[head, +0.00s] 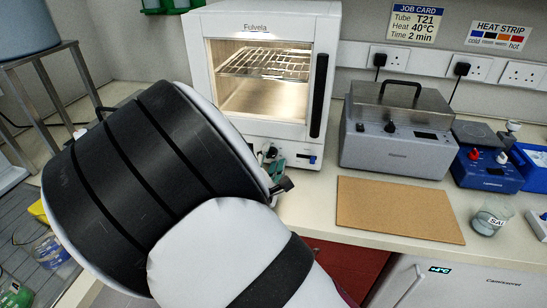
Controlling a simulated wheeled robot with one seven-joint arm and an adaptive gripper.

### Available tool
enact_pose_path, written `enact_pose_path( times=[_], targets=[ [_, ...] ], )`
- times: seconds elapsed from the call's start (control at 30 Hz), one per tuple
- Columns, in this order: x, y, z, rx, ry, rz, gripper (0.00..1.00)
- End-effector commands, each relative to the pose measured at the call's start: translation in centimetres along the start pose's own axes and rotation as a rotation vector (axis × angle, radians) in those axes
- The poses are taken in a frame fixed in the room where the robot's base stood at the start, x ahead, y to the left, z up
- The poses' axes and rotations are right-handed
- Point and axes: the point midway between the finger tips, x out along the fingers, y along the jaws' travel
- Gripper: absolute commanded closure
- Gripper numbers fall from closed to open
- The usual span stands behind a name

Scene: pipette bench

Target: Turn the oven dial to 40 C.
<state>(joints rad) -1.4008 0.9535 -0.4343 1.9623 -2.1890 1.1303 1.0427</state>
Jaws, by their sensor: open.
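The oven (258,129) is a white cabinet labelled Fulvela, at the back centre of the bench in the head view. Its lit inside shows through the front window, with a wire rack. A small blue-and-white control patch (308,158) shows at the lower right of its front. I cannot make out the dial or its setting; my arm and gripper cover part of the lower front. My gripper (277,172) is close in front of the oven's lower front, mostly hidden behind my arm. It is open, and whether it touches the oven cannot be told.
A job card (416,23) on the wall reads Tube T21, Heat 40°C, Time 2 min. A grey lidded device (394,151) stands right of the oven. A cork mat (395,210) lies clear in front of it. A blue device (487,172) and a beaker (491,218) are at the right.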

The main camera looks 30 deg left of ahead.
Motion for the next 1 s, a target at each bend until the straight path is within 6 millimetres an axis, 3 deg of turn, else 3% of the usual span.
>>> enact_pose_path(
  times=[0.07, 0.2, 0.27, 0.67, 1.0],
  targets=[
    [-0.01, -0.01, 0.00, 0.000, 0.000, 0.000, 0.58],
    [-0.03, -0.01, 0.00, 0.000, 0.000, 0.000, 0.90],
    [-0.03, -0.01, 0.01, 0.000, 0.000, 0.000, 1.00],
    [-0.04, 0.01, 0.01, -0.051, 0.000, 0.000, 1.00],
    [-0.05, 0.12, -0.03, -0.289, 0.001, -0.001, 1.00]
  ],
)
